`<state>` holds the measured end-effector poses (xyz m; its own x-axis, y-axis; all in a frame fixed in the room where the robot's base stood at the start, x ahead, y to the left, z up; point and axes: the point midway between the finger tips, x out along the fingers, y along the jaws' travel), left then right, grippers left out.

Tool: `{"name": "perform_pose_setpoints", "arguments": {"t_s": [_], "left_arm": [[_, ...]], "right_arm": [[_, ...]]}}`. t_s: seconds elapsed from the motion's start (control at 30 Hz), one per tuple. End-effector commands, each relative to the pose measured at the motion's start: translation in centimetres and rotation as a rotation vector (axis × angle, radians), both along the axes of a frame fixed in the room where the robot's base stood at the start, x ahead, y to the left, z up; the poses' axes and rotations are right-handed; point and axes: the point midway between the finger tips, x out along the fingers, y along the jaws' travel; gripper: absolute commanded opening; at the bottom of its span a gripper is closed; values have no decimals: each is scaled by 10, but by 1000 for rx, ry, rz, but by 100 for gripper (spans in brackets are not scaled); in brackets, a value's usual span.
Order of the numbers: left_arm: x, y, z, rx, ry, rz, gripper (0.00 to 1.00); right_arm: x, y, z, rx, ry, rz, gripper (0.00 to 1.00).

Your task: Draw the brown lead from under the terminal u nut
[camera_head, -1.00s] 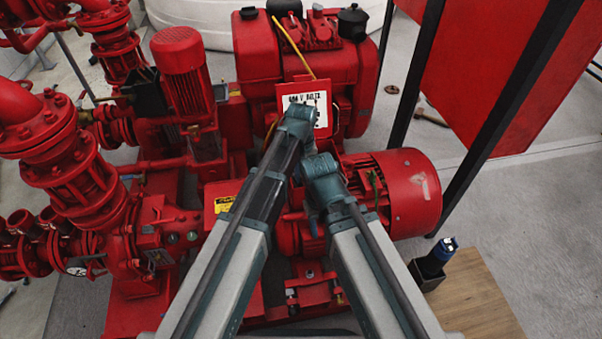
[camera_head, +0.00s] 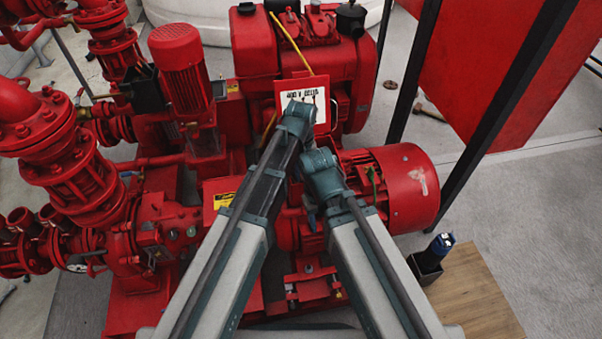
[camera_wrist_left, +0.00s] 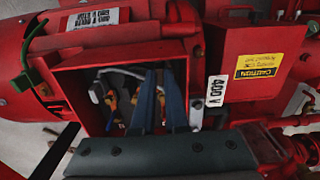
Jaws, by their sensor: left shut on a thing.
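The terminal u nut cannot be made out.
The box is on a red motor (camera_head: 395,188). A yellow caution label (camera_wrist_left: 257,66) and a 400 V label (camera_wrist_left: 216,91) are beside the box. A wooden table (camera_head: 468,295) with a black holder (camera_head: 427,268) stands at right.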

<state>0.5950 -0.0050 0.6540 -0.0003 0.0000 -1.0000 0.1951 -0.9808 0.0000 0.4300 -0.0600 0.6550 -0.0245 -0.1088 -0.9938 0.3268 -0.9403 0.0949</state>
Motion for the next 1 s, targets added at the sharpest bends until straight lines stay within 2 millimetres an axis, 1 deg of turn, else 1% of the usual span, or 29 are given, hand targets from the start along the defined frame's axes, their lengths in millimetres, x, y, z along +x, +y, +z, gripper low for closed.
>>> {"name": "perform_pose_setpoints", "arguments": {"t_s": [0.03, 0.1, 1.0], "left_arm": [[0, 0, 7, 0, 0, 0, 0], [0, 0, 13, 0, 0, 0, 0], [0, 0, 82, 0, 0, 0, 0]], "right_arm": [[0, 0, 7, 0, 0, 0, 50], [0, 0, 13, 0, 0, 0, 50], [0, 0, 82, 0, 0, 0, 50]]}}
